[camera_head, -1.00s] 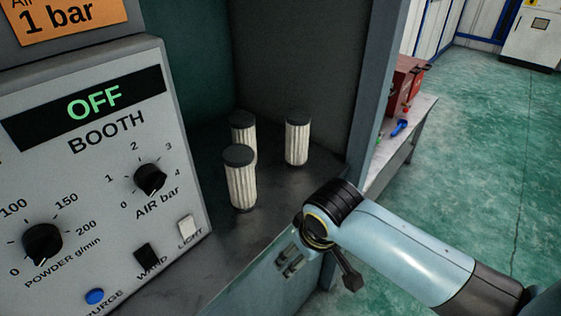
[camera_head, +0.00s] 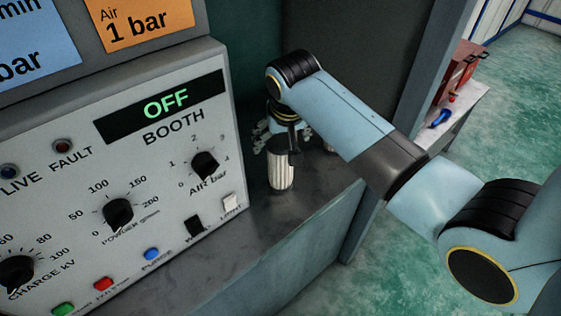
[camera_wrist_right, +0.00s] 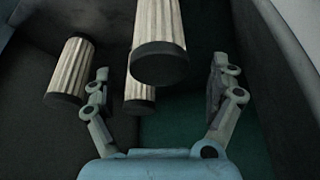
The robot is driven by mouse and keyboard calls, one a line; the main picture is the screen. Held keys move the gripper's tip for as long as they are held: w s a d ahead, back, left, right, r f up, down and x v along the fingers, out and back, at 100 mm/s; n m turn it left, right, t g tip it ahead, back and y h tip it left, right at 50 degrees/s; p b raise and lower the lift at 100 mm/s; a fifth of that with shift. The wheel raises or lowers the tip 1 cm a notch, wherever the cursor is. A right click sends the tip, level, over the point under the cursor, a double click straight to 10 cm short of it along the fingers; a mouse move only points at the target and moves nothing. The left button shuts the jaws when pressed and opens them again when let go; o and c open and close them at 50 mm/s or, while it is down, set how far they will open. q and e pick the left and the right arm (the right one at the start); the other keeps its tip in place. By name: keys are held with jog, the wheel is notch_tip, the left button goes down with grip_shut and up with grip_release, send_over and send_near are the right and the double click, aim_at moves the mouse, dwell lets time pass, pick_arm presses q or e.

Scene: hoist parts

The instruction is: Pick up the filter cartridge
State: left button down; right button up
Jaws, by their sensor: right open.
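Three pale, pleated filter cartridges with dark caps show in the right wrist view. The nearest cartridge (camera_wrist_right: 158,35) is between my open right fingers (camera_wrist_right: 160,74), with a gap on both sides. A second cartridge (camera_wrist_right: 68,72) is at the left and a third cartridge (camera_wrist_right: 138,94) is behind the nearest. In the head view, the front cartridge (camera_head: 281,172) stands upright on the dark booth floor. My right gripper (camera_head: 283,142) is over its top, hiding its cap. The gripper and arm mostly hide the other cartridges there. My left gripper is not in view.
The booth control panel (camera_head: 75,150), with knobs and buttons, stands close at the left of the cartridges. A booth post (camera_head: 420,95) rises at the right. Bare booth floor (camera_head: 265,225) lies in front of the cartridges. A bench (camera_head: 465,112) with a red box stands beyond.

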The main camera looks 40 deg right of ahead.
aim_at(281, 142)
jog(key=x, duration=0.3)
jog(key=shift+w+f, duration=0.1)
jog(key=shift+f, duration=0.2)
jog(key=c, duration=1.8)
jog(key=shift+r, duration=0.1)
